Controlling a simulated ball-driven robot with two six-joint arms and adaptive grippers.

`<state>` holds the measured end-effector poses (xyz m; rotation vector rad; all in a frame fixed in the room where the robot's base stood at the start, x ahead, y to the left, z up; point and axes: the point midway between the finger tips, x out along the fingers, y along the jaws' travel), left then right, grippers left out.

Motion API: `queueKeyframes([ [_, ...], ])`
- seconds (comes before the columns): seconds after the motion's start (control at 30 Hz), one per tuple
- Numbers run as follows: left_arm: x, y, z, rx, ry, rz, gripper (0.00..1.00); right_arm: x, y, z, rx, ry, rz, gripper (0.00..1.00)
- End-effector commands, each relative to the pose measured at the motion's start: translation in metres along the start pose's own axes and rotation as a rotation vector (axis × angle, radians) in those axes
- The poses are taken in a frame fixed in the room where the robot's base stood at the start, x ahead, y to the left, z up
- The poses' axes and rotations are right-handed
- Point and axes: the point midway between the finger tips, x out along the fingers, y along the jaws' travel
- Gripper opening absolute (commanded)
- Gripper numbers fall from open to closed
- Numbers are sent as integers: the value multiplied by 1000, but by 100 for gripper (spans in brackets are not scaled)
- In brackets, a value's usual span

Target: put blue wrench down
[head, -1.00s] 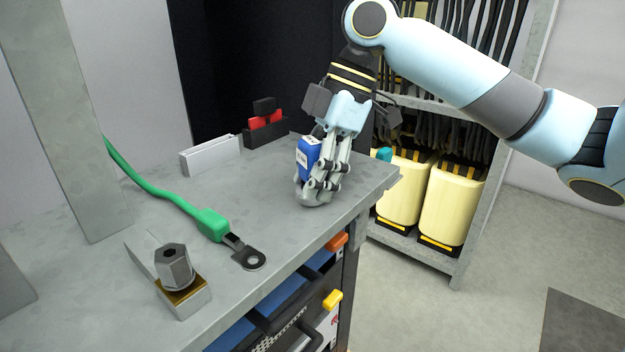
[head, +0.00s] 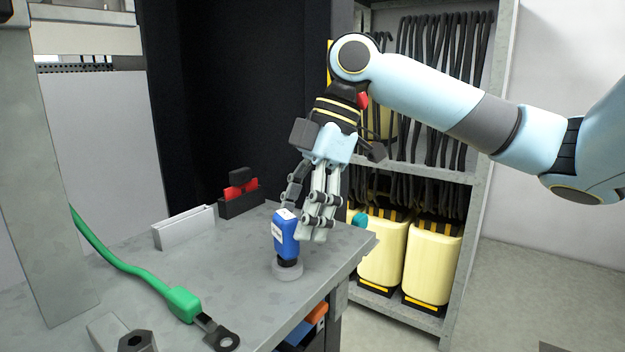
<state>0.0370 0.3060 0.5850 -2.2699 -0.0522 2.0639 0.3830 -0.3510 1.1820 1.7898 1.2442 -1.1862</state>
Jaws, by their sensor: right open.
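The blue wrench (head: 286,238) is a blue tool body with a white label and a dark neck on a round grey base. It stands upright on the grey workbench (head: 237,285) near its right corner. My right gripper (head: 313,238) is open just right of and slightly above the tool, with its fingers pointing down. One finger overlaps the tool's upper right edge in the head view, and I cannot tell whether it touches. My left gripper is not in view.
A green cable (head: 125,264) with a ring terminal (head: 221,338) lies on the bench. A large nut (head: 136,342) is at the bottom edge. A grey block (head: 184,228) and a black and red holder (head: 240,192) stand behind. A shelf with yellow containers (head: 432,262) is at the right.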

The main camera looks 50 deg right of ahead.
Motion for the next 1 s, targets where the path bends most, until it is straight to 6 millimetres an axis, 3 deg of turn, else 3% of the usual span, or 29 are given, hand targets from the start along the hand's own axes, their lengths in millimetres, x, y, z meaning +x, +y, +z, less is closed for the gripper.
queueKeyframes([
  [0.2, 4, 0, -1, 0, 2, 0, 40, -41, 0, 2, 0, -7, 3, 60],
  [0.4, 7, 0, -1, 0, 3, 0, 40, -60, 0, 1, 1, -3, 1, 60],
  [1.0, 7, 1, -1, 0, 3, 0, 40, -65, 0, 0, 1, 0, 0, 60],
])
